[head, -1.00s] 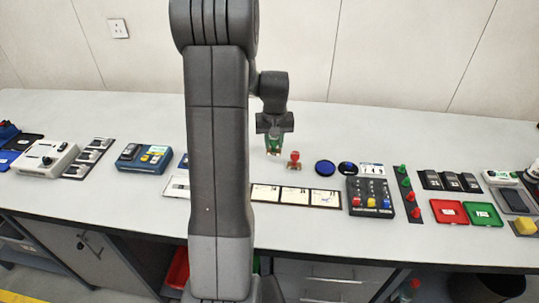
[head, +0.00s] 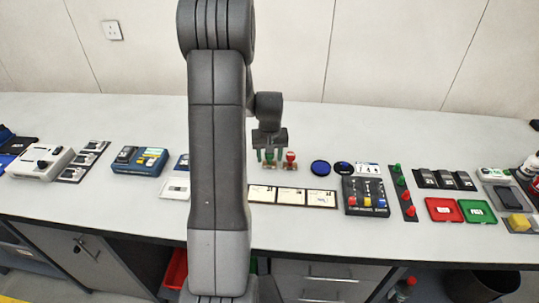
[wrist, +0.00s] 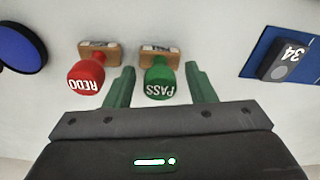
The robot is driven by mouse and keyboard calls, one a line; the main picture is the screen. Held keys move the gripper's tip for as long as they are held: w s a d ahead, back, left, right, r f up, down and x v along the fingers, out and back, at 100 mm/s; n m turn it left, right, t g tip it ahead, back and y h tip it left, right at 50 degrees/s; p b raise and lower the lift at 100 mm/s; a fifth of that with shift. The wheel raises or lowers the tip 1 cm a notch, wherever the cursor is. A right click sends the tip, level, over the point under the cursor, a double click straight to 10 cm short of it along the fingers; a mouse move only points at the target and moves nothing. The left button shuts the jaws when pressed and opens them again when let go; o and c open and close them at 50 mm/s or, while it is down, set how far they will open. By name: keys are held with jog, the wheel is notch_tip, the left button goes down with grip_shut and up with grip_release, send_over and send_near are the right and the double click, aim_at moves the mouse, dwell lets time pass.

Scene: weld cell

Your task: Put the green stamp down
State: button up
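The green stamp (head: 269,159), marked PASS, stands upright on the bench. In the wrist view the green stamp (wrist: 158,82) shows its round knob and wooden base between my two green fingers. My gripper (head: 272,156) is open around it, with a gap on each side of the knob. The gripper's fingers (wrist: 159,82) also show in the wrist view. The red stamp (head: 290,161), marked REDO, stands upright close by, just right of my gripper in the head view; it also shows in the wrist view (wrist: 88,75).
A blue round pad (head: 320,168) lies right of the stamps. A row of white cards (head: 291,196) lies in front. A blue device with a grey key marked 34 (wrist: 285,58) is on the stamp's other side. The bench behind is clear.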

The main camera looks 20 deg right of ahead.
aim_at(270, 158)
jog(key=shift+r, duration=0.1)
notch_tip(270, 158, up, 12)
jog(key=s, duration=0.1)
jog(key=shift+s+a+b, duration=0.2)
jog(key=shift+b, duration=0.2)
